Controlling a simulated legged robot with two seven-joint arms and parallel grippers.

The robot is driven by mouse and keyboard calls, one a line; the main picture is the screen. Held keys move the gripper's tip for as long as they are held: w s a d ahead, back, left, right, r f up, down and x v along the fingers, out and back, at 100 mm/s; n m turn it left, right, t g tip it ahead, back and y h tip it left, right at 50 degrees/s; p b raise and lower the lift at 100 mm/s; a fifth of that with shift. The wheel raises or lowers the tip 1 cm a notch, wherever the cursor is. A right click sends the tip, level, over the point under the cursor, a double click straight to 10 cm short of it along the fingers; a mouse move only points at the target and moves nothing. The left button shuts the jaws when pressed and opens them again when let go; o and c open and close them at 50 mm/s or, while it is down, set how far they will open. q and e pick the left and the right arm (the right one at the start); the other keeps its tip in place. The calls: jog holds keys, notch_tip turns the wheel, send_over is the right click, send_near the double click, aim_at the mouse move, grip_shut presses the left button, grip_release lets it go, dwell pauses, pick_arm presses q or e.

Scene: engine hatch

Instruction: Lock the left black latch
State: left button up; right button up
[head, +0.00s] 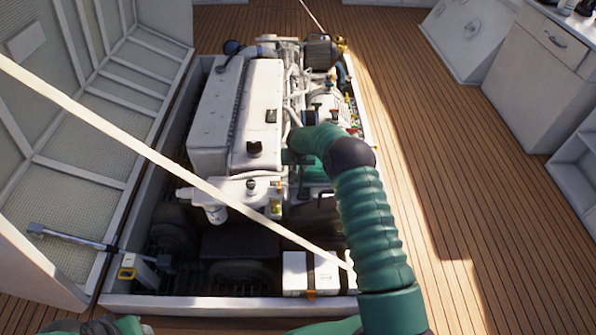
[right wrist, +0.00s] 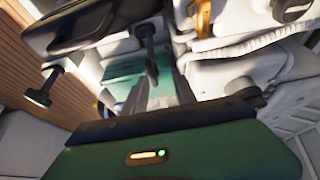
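Two black latch-like knobs sit on the white engine (head: 225,110) in the head view: a nearer one (head: 254,148) and a farther one (head: 271,116). I cannot tell from their look which is locked. My right gripper (head: 289,158) is just right of the nearer knob, mostly hidden by its own green wrist. In the right wrist view its two grey fingers (right wrist: 160,93) look apart. A black T-shaped handle (right wrist: 148,45) stands just beyond them, and another (right wrist: 43,86) is farther left. Contact cannot be made out.
The open hatch lid (head: 85,95) leans at the left, with a strut (head: 85,238) near its base. A pale rope (head: 170,165) crosses the front of the engine bay. A white box with dark straps (head: 296,272) sits at the bay's front. Plank floor (head: 450,170) is clear at right.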

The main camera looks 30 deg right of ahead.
jog(key=d+f, duration=0.2)
jog(key=f, duration=0.1)
jog(key=shift+w+d, duration=0.15)
jog(key=shift+d, duration=0.05)
jog(key=shift+a+r, duration=0.4)
jog(key=shift+r, duration=0.1)
jog(key=c, duration=0.4)
jog(key=shift+a+r, duration=0.1)
jog(key=shift+a, duration=0.2)
grip_shut()
jog(key=shift+s+d, duration=0.2)
jog(key=shift+d, duration=0.05)
pick_arm(q)
jog(key=shift+s+d, duration=0.1)
jog(key=shift+d, duration=0.75)
